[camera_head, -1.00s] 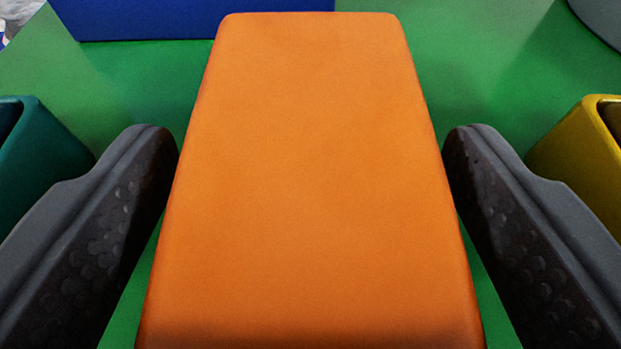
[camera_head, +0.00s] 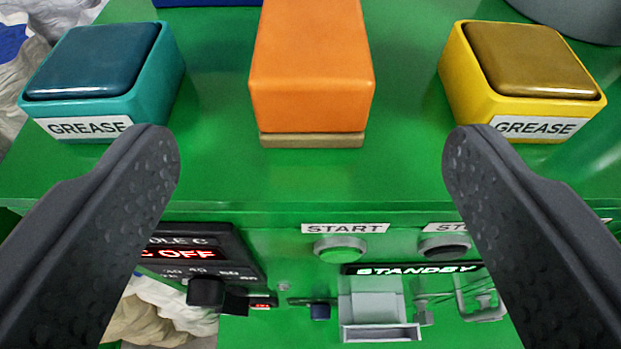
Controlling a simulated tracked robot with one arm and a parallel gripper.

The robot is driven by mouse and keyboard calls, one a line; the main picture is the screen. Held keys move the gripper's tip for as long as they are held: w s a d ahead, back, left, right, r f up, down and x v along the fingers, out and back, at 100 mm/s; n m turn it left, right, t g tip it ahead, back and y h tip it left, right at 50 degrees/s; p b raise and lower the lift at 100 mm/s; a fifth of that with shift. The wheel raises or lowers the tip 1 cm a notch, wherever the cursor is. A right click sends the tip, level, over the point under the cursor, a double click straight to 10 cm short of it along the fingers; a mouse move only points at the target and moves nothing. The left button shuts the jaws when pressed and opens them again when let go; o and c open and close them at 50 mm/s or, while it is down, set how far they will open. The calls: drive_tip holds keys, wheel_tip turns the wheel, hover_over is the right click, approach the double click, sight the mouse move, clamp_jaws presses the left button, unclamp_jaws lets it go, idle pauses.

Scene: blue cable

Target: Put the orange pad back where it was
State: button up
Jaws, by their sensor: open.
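The orange pad (camera_head: 311,75) is a tall orange block standing on a thin tan base (camera_head: 312,140) on top of the green machine (camera_head: 310,185). Its far end is cut off by the top of the picture. My gripper (camera_head: 311,155) is open and empty. Its two dark fingers are wide apart, with the pad beyond the tips and between them in the picture. The fingers touch nothing that I can see.
A teal grease box (camera_head: 160,85) stands left of the pad and a yellow grease box (camera_head: 460,80) right of it. The machine's front carries a green START button (camera_head: 340,248), a black button (camera_head: 444,246), a dark display panel (camera_head: 190,262) and a grey holder (camera_head: 375,310).

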drive_tip(key=s+r, duration=0.3)
drive_tip(key=s, duration=1)
drive_tip(key=s+a+r+t, duration=0.1)
drive_tip(key=s+r, duration=0.3)
drive_tip(key=s, duration=0.9)
drive_tip(key=shift+s, duration=0.25)
drive_tip(key=shift+a, duration=0.1)
